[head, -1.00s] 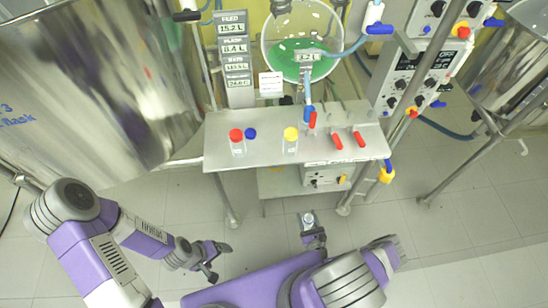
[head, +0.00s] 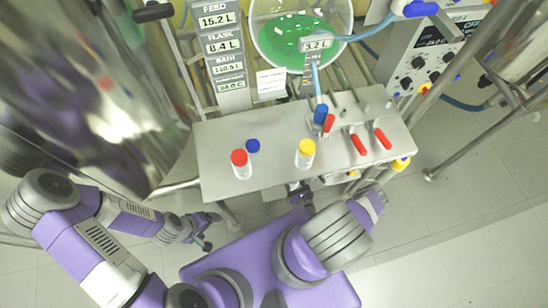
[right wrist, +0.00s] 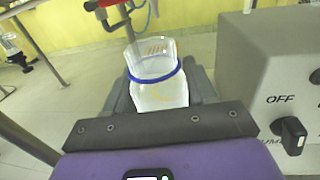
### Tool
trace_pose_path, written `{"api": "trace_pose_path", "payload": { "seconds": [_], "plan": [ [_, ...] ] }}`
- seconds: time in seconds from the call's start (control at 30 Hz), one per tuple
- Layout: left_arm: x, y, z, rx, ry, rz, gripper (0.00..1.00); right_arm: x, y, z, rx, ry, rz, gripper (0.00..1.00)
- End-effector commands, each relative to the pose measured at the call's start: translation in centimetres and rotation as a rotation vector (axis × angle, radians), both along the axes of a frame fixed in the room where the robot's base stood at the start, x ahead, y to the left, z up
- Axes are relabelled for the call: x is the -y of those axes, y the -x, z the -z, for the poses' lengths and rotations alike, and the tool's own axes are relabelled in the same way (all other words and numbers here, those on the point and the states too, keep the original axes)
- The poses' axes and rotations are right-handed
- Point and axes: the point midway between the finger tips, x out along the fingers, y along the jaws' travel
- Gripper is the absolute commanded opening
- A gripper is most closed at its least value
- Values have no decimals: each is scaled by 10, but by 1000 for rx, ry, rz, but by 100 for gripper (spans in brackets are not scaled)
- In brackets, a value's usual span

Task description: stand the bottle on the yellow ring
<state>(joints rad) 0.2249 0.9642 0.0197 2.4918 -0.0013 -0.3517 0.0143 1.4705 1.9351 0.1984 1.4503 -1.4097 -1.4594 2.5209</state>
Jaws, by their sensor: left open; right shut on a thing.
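A clear open-topped bottle with a blue ring round its neck (right wrist: 155,92) is held in my right gripper (right wrist: 160,108), seen in the right wrist view. In the head view my right gripper (head: 300,190) is at the front edge of the steel shelf, partly hidden by it, and the bottle can hardly be made out. My left gripper (head: 208,230) is open and empty, low and to the left of the shelf.
The steel shelf (head: 225,140) carries a red-capped vial (head: 240,163), a yellow-capped vial (head: 305,153), a blue cap (head: 253,145) and red-handled valves (head: 358,144). A grey control box (right wrist: 270,70) stands close right of the bottle in the right wrist view.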

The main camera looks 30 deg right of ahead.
Motion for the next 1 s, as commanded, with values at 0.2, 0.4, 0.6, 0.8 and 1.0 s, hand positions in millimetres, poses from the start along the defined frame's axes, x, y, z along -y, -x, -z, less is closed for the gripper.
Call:
{"api": "trace_pose_path", "payload": {
  "seconds": [0.2, 0.4, 0.6, 0.8, 1.0],
  "plan": [
    [0, -1, 35, 1, 0, 0, 85, 0, 0, 35, 1, 0, 0, 17],
    [0, -1, 46, 1, 0, 0, 85, 0, -1, 46, 1, 0, 0, 17],
    [0, -1, 49, 1, 0, 0, 85, 3, -32, 45, 5, 1, -1, 17],
    [0, -1, 55, 1, 0, 0, 85, 8, -86, 46, 4, 1, -2, 17],
    [0, -1, 62, 1, 0, 0, 85, 14, -137, 46, 3, 1, -1, 17]
  ]
}}
